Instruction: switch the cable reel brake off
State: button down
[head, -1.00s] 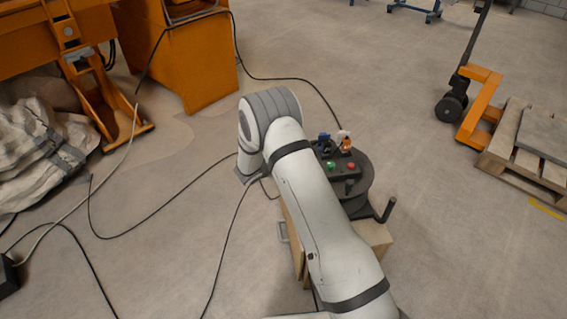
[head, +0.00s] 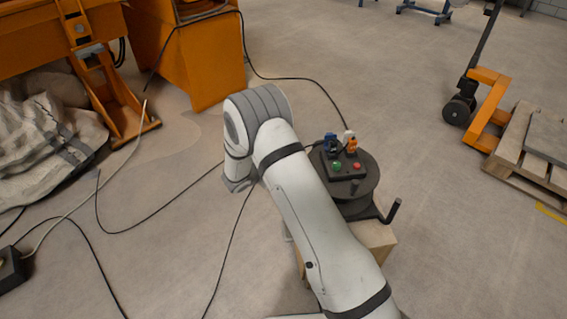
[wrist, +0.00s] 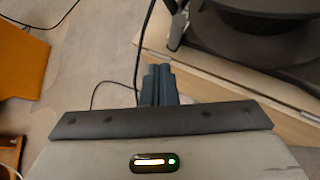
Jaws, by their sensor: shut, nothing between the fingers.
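The cable reel (head: 343,180) is a black drum on a wooden box, right of my arm in the head view. A dark panel on top carries a green button (head: 336,166) and a red button (head: 356,165), with blue and orange plugs behind. A black crank handle (head: 392,210) sticks out at its right. I cannot tell which part is the brake. In the wrist view part of the reel (wrist: 265,25) shows at the upper right. My gripper (wrist: 159,72) is shut and empty, apart from the reel and to its left. My arm hides the gripper in the head view.
The wooden box (head: 377,238) stands under the reel. Black cables (head: 150,215) lie across the floor on the left. An orange machine (head: 190,60) and a crumpled sack (head: 45,140) are at upper left. A pallet (head: 535,150) and an orange pallet jack (head: 487,115) are at right.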

jog(key=p+v, duration=0.1)
jog(key=v, duration=0.5)
jog(key=shift+s, duration=0.35)
jog(key=shift+a, duration=0.1)
